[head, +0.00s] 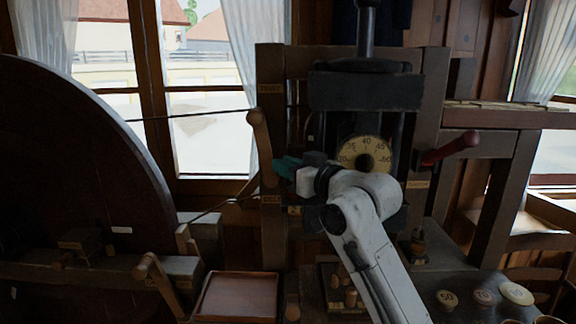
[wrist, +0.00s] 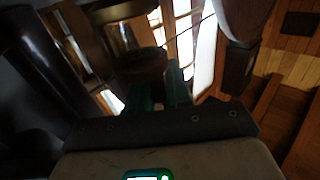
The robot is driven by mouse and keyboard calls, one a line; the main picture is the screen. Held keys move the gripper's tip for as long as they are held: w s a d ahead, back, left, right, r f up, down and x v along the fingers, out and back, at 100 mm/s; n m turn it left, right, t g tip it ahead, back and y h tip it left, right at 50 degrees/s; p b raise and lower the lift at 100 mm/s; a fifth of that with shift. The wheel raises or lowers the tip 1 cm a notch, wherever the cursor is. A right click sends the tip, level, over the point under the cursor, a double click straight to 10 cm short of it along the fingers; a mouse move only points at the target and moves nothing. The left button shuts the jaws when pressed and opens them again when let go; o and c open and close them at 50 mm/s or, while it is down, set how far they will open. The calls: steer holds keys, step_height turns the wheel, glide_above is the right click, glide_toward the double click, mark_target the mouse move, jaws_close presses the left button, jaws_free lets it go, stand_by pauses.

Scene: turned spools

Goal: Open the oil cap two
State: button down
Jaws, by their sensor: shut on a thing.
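My gripper (head: 285,167) has teal fingers and reaches left in front of the dark machine frame, close beside a slanted wooden lever (head: 262,145). In the wrist view, the teal fingers of my gripper (wrist: 160,92) reach a dark brown rounded part (wrist: 140,68) and are shut on it. This part may be an oil cap, but its label does not show and I cannot tell. In the head view, the fingers and my wrist hide what is held. No oil cap can be clearly made out elsewhere.
A large dark wheel (head: 75,190) fills the left. A round dial (head: 364,155) and a red-handled lever (head: 450,149) are behind and right of my arm. An empty brown tray (head: 237,297) lies below. Numbered round discs (head: 484,296) stand at lower right.

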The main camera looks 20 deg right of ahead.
steer(key=m+h, duration=0.1)
steer(key=m+t+h, duration=0.1)
steer(key=h, duration=0.1)
steer(key=a+m+h, duration=0.1)
steer(key=shift+w+h+p, duration=0.3)
steer(key=shift+h, duration=0.1)
steer(key=m+h, duration=0.1)
steer(key=h+b, duration=0.1)
steer(key=shift+w+f+m+t+h, duration=0.2)
steer(key=shift+w+m+t+h, duration=0.1)
steer(key=shift+m, duration=0.1)
steer(key=m+g+h+b, duration=0.1)
steer(key=m+h+b, duration=0.1)
steer(key=h+b, duration=0.1)
steer(key=w+m+g+h+b, duration=0.1)
steer(key=m+g+h+b, duration=0.1)
steer(key=h, duration=0.3)
steer(key=w+m+g+h+b, duration=0.1)
steer(key=m+h+b, duration=0.3)
steer(key=shift+d+r+g+b, duration=0.2)
steer(key=shift+g+b, duration=0.1)
steer(key=shift+g, duration=0.1)
steer(key=shift+w+d+m+g+h, duration=0.1)
steer(key=shift+d+m+g+h, duration=0.05)
steer(key=shift+m+g+h, duration=1)
steer(key=shift+m, duration=0.25)
